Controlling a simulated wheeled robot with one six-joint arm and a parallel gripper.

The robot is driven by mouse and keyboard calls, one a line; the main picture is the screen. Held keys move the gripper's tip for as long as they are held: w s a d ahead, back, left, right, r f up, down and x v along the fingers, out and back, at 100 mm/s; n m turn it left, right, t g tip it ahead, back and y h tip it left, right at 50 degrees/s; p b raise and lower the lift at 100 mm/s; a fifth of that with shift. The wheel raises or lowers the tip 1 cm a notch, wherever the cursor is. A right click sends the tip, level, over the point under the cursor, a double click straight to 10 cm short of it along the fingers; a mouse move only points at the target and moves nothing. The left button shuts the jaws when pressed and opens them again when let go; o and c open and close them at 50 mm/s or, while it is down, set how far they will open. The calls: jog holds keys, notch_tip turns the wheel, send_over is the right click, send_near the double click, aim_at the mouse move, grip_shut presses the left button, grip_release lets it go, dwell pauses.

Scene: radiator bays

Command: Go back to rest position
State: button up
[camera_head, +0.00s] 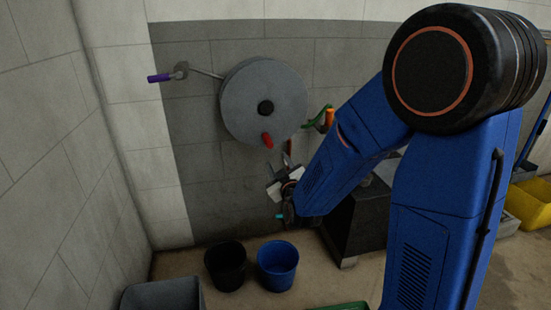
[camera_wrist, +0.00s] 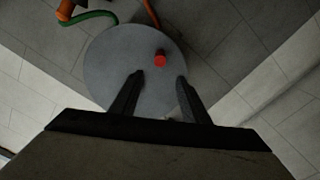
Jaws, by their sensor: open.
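My gripper (camera_wrist: 157,85) is open in the wrist view, with its two dark fingers apart and nothing between them but the view of a grey disc beyond. In the head view my gripper (camera_head: 281,168) is below and to the right of the grey round disc (camera_head: 250,86) on the wall. The disc has a dark hub (camera_head: 265,107) and a red handle (camera_head: 267,139) near its lower edge. The red handle also shows in the wrist view (camera_wrist: 160,58), beyond the fingertips and apart from them. My blue arm hides part of the wall on the right.
A purple-ended lever (camera_head: 160,77) is left of the disc. A green hose (camera_head: 317,117) and an orange piece (camera_head: 330,117) are right of it. A black bucket (camera_head: 226,265), a blue bucket (camera_head: 277,265) and a grey bin (camera_head: 160,295) stand below. A yellow bin (camera_head: 531,205) is far right.

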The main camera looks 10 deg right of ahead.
jog(key=shift+s, duration=0.5)
jog(key=shift+r, duration=0.1)
jog(key=s+d+m+g, duration=0.2)
jog(key=s+g, duration=0.2)
jog(key=s, duration=0.9)
jog(key=s+d+m+g, duration=0.2)
jog(key=s+d+g, duration=0.1)
jog(key=s, duration=1)
jog(key=s+d+m+g, duration=0.2)
jog(key=s+g, duration=0.4)
jog(key=s, duration=0.6)
jog(key=shift+s+d+r, duration=0.2)
jog(key=shift+s+d, duration=0.2)
jog(key=shift+d, duration=0.35)
